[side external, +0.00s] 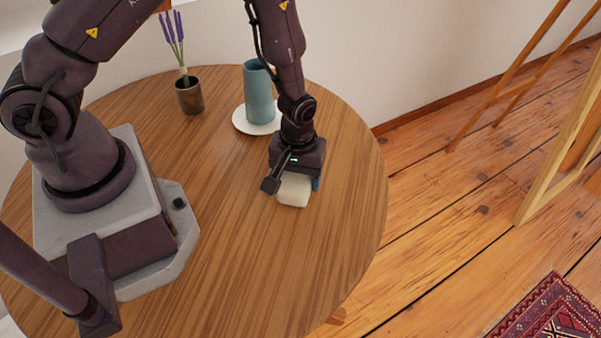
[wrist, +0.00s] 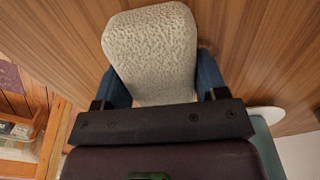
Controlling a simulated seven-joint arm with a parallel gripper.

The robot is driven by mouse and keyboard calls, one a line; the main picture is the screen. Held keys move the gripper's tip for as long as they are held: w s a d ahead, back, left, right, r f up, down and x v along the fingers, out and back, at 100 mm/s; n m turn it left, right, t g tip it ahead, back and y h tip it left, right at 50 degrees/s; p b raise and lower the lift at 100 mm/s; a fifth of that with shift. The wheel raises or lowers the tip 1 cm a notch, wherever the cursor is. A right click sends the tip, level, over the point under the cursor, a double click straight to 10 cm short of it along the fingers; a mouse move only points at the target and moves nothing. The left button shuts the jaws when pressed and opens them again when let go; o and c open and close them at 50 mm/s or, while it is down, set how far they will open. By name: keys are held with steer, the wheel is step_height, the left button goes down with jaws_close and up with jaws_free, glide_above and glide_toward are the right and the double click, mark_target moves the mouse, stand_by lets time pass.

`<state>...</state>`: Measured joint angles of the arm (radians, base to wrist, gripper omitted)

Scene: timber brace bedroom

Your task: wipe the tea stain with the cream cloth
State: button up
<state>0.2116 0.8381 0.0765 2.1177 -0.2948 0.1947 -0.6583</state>
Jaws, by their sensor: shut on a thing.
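The cream cloth (side external: 293,191) is a thick, rounded pad with a rough surface, low at the wooden table top. It fills the middle of the wrist view (wrist: 150,45). My gripper (side external: 298,180) is above it in the side view, with a blue fingertip showing at its right. In the wrist view my gripper (wrist: 162,85) has its two blue fingers closed on the cloth's left and right sides. I cannot tell whether the cloth presses on the wood. No tea stain shows in either view; it may be hidden under the cloth or gripper.
A teal vase (side external: 258,95) stands on a white plate (side external: 240,124) just behind my gripper. A dark pot (side external: 189,97) with lavender stands farther left. The round table (side external: 230,250) is clear in front, and its right edge (side external: 383,190) is near the cloth.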

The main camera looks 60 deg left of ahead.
mark_target(300, 176)
steer(key=shift+a+f, duration=0.3)
steer(key=shift+a, duration=0.2)
steer(key=shift+a+r, duration=0.1)
steer(key=shift+a, duration=2.55)
steer(key=shift+d, duration=3.7)
steer(key=shift+r, duration=4)
